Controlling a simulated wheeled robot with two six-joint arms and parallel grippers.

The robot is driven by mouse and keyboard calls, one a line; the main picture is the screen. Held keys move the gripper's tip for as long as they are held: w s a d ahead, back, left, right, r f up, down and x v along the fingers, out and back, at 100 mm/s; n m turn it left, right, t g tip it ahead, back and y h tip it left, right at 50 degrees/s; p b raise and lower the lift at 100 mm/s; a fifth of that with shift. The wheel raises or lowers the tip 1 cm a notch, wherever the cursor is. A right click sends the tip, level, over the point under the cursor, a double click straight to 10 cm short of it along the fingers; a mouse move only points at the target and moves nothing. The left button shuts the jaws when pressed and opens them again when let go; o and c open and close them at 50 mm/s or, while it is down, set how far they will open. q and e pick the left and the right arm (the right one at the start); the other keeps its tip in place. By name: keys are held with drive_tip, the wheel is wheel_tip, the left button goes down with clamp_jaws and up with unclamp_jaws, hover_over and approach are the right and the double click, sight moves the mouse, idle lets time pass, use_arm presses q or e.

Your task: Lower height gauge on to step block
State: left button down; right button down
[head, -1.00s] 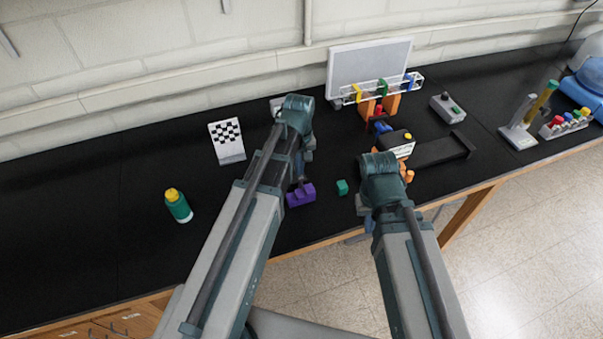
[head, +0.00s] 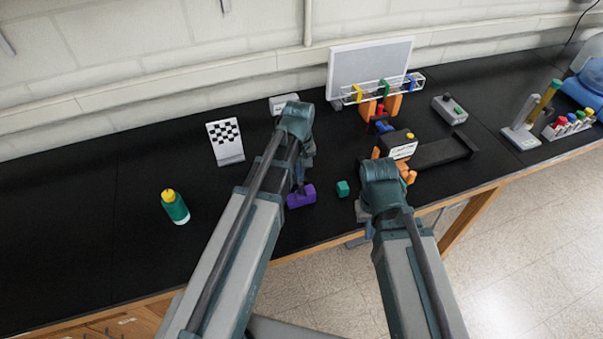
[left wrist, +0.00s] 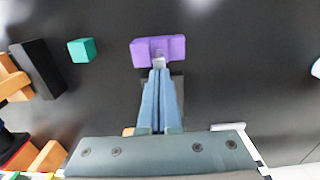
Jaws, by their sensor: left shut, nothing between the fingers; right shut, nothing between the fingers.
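A purple stepped block (head: 301,196) sits on the black bench, below my left wrist; it also shows in the left wrist view (left wrist: 174,47). My left gripper (left wrist: 159,70) is shut and empty, its fingers pointing at the middle of the purple block; a small grey piece shows at their tips. I cannot tell whether it touches the block. I cannot tell which thing is the height gauge: a black device (head: 401,150) with a white label and yellow button stands beside a black bar. My right arm hangs near it; its own wrist hides the right fingers.
A teal cube (head: 343,188) lies right of the purple block. A clear rack (head: 385,89) is at the back. The bench's left part is mostly clear.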

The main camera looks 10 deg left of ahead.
use_arm(q)
drive_tip(key=shift+f, duration=0.2)
drive_tip(key=shift+r, duration=0.15)
wheel_tip(320, 180, up, 8)
drive_tip(key=p, duration=0.8)
idle(0.3)
idle(0.3)
drive_tip(key=s+d+f+m+y+b, duration=0.1)
drive_tip(key=s+d+f+m+b, duration=0.9)
drive_tip(key=s+f+b, duration=0.3)
drive_tip(key=shift+s+d+m, duration=0.25)
drive_tip(key=shift+s+m, duration=0.05)
drive_tip(key=shift+s, duration=0.35)
idle(1.5)
